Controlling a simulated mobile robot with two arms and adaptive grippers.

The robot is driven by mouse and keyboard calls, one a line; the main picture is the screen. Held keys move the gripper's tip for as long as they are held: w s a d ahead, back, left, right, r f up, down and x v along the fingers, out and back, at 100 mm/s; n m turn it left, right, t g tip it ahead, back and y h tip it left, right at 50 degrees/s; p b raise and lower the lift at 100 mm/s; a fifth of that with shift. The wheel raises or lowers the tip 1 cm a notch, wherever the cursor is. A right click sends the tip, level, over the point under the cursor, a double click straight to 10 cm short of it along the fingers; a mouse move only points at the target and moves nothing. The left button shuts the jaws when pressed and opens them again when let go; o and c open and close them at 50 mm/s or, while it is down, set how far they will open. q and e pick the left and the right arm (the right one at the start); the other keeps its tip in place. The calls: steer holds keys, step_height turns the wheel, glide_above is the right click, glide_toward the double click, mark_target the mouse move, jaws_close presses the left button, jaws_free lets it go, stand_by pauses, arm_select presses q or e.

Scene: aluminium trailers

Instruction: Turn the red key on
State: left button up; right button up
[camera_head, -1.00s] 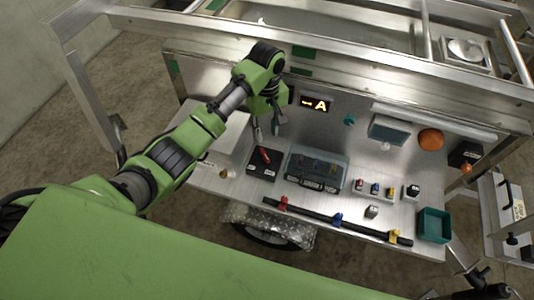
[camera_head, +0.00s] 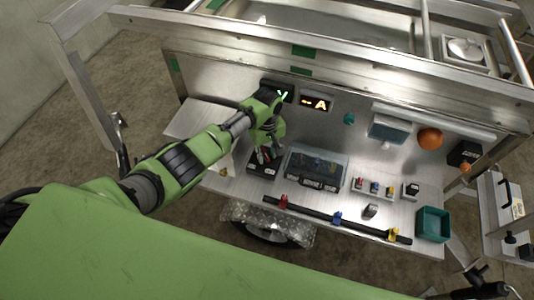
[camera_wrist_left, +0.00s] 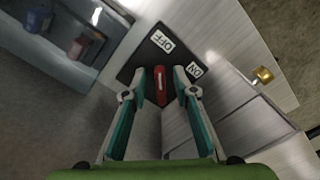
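The red key (camera_wrist_left: 160,87) sits on a black switch plate, in line with the white OFF label (camera_wrist_left: 162,41). The ON label (camera_wrist_left: 195,70) is to its right in the left wrist view. My left gripper (camera_wrist_left: 160,76) has its two fingers on either side of the key, with a small gap showing on each side. In the head view my left gripper (camera_head: 268,157) is down at the black plate (camera_head: 262,169) and hides the key. My right gripper does not show.
A clear-covered box (camera_head: 316,167) stands just right of the plate. Small coloured switches (camera_head: 374,188), a long black bar (camera_head: 335,218) and a teal bin (camera_head: 433,224) are farther right. A brass knob (camera_wrist_left: 263,74) is near the ledge edge. A lit display (camera_head: 316,103) is on the back panel.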

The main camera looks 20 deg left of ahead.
arm_select(q)
jaws_close()
steer(key=shift+m, duration=0.3)
steer(key=shift+s+a+r+m+p, duration=0.15)
steer(key=shift+m+p, duration=0.45)
steer(key=shift+m, duration=0.6)
steer(key=m, duration=0.4)
steer(key=shift+s+a+m+p, duration=0.1)
steer(key=shift+a+m+p, duration=0.2)
steer(key=shift+p, duration=0.1)
steer(key=m, duration=0.5)
steer(key=shift+a, duration=0.4)
steer(key=m, duration=0.5)
steer(key=shift+w+a, duration=0.3)
steer(key=shift+m, duration=0.3)
